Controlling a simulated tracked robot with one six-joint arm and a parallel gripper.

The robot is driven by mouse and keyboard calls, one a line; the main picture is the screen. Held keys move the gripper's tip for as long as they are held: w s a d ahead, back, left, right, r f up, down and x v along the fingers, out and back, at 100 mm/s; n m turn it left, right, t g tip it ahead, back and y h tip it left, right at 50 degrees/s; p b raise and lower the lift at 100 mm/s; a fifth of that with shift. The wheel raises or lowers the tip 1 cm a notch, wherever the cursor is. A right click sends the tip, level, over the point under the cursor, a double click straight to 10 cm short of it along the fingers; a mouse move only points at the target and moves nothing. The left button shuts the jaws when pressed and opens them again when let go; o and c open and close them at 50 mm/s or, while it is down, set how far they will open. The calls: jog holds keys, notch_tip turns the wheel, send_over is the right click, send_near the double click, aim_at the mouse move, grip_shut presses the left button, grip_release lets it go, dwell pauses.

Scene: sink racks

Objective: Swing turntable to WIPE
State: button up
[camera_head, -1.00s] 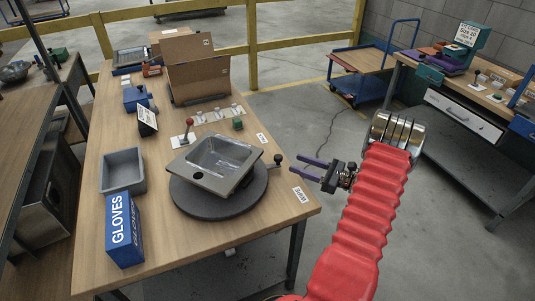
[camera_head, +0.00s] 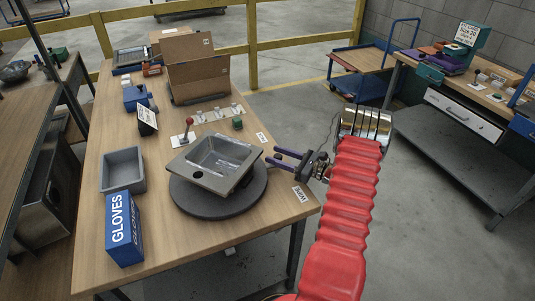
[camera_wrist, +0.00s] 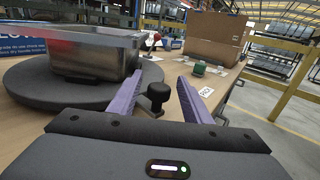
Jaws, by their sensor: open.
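A dark grey round turntable (camera_head: 205,207) sits on the wooden bench and carries a metal sink (camera_head: 222,160). In the wrist view the turntable (camera_wrist: 50,88) and sink (camera_wrist: 95,55) are at the left. The turntable's black knob handle (camera_wrist: 157,95) stands at its rim, between my purple fingers and apart from both. My gripper (camera_head: 272,156) is open at the turntable's right side; its fingertips also show in the wrist view (camera_wrist: 160,78). In the head view the knob is hard to make out behind the fingers. A white label (camera_head: 301,194) lies near the bench's front right corner; its text is too small to be sure of.
Another label (camera_head: 262,137) lies on the right bench edge. A red-knobbed lever (camera_head: 188,130) and green block (camera_head: 237,124) stand behind the sink. A grey bin (camera_head: 122,170) and blue GLOVES box (camera_head: 124,230) are at left. A cardboard box (camera_head: 198,68) stands farther back.

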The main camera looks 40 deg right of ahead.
jog(key=shift+x, duration=1.95)
grip_shut()
